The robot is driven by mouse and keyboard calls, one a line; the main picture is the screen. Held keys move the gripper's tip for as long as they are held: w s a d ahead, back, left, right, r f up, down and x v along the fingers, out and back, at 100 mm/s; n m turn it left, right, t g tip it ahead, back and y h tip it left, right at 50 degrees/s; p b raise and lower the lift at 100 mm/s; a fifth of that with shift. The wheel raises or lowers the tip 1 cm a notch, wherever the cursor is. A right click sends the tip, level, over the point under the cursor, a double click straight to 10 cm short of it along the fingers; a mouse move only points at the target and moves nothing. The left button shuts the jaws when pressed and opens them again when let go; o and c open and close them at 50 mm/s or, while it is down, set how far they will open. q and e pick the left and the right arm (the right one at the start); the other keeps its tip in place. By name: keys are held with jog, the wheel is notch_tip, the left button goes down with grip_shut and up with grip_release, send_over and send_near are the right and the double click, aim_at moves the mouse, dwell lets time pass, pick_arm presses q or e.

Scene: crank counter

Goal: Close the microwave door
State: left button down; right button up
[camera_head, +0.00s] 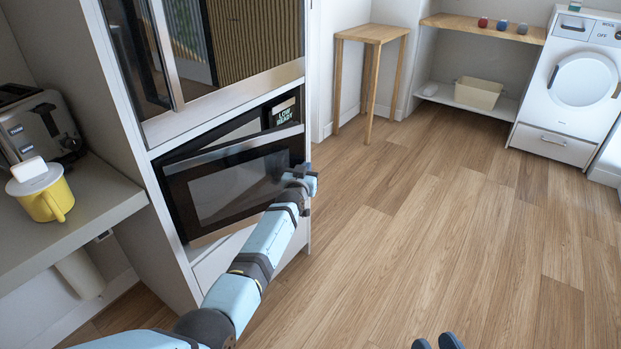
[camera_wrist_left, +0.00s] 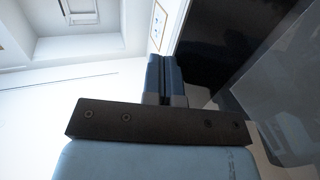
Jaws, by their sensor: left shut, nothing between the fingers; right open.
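The microwave (camera_head: 284,111) is built into the tall white cabinet, with a lit display at its upper right. Its dark glass door (camera_head: 235,190) stands partly open, its right edge swung out from the body. My left gripper (camera_head: 307,180) is at the door's right edge, shut and empty; whether it touches the door I cannot tell. In the left wrist view the shut fingers (camera_wrist_left: 165,78) are beside the dark door panel (camera_wrist_left: 225,35). My right gripper (camera_head: 437,342) shows only its fingertips at the bottom edge, apart and empty.
A grey counter (camera_head: 95,205) at left holds a toaster (camera_head: 40,125) and a yellow mug (camera_head: 42,195) with a lid. A wooden stool (camera_head: 372,34), a shelf (camera_head: 485,29) and a washing machine (camera_head: 580,80) stand at the back. The wooden floor at right is clear.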

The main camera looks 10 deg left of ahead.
pick_arm(q)
jog(key=w+a+b, duration=0.2)
jog(key=shift+w+a+f+y+b, duration=0.3)
jog(key=shift+w, duration=0.05)
jog(key=w+a+n+y+b, duration=0.1)
jog(key=w+a+y+b, duration=0.1)
jog(key=w+a, duration=0.2)
jog(key=shift+a+r+n, duration=0.25)
jog(key=shift+a+n, duration=0.15)
jog(key=shift+a, duration=0.05)
pick_arm(e)
jog(key=shift+w+a+f+n+y, duration=0.2)
jog(key=shift+a+f+n+y, duration=0.1)
jog(key=shift+a+f+y, duration=0.45)
pick_arm(q)
jog(key=shift+b, duration=0.3)
pick_arm(e)
jog(key=shift+g, duration=0.3)
jog(key=shift+r, duration=0.1)
